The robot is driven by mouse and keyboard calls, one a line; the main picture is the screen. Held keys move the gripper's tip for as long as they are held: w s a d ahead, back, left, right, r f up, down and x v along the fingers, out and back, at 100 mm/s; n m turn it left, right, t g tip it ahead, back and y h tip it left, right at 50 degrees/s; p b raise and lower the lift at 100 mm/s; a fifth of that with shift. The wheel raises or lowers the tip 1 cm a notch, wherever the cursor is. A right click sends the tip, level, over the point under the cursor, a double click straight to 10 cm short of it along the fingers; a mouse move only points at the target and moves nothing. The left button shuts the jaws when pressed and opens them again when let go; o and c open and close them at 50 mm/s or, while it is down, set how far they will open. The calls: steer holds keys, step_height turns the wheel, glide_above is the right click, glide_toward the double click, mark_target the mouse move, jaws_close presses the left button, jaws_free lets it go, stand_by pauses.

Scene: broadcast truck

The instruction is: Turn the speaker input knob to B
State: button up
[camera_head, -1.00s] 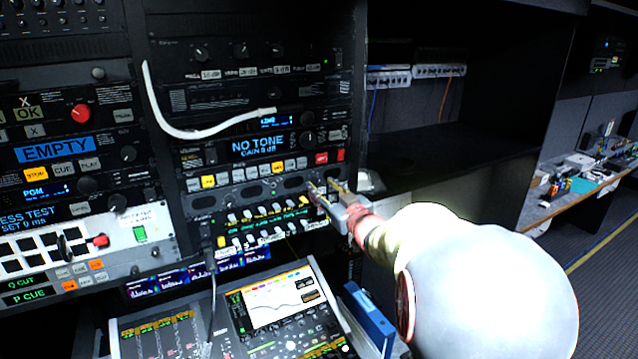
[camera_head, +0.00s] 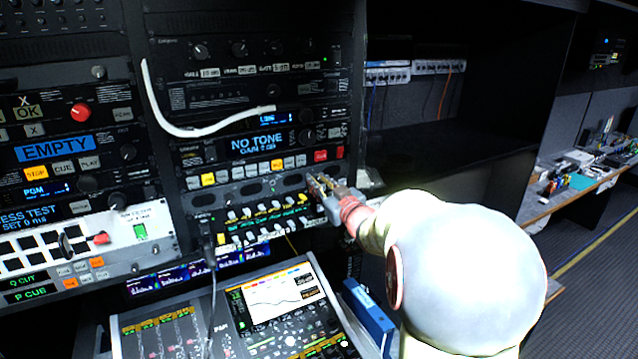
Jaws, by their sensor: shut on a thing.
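My pale, rounded arm comes in from the lower right.
Below is a row of labelled switches (camera_head: 262,211). A white cable (camera_head: 190,131) hangs across the rack. A mixing console (camera_head: 272,300) and a blue binder (camera_head: 368,318) are lower down. An open shelf (camera_head: 440,150) lies to the right.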

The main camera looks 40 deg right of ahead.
jaws_close()
steer(key=shift+f+n+b, duration=0.1)
steer(key=shift+n+b, duration=0.2)
steer(key=shift+b, duration=0.35)
steer(key=n+b, duration=0.8)
steer(key=b, duration=0.3)
steer(key=shift+n, duration=0.3)
steer(key=o, duration=0.7)
jaws_free()
steer(key=shift+c, duration=0.2)
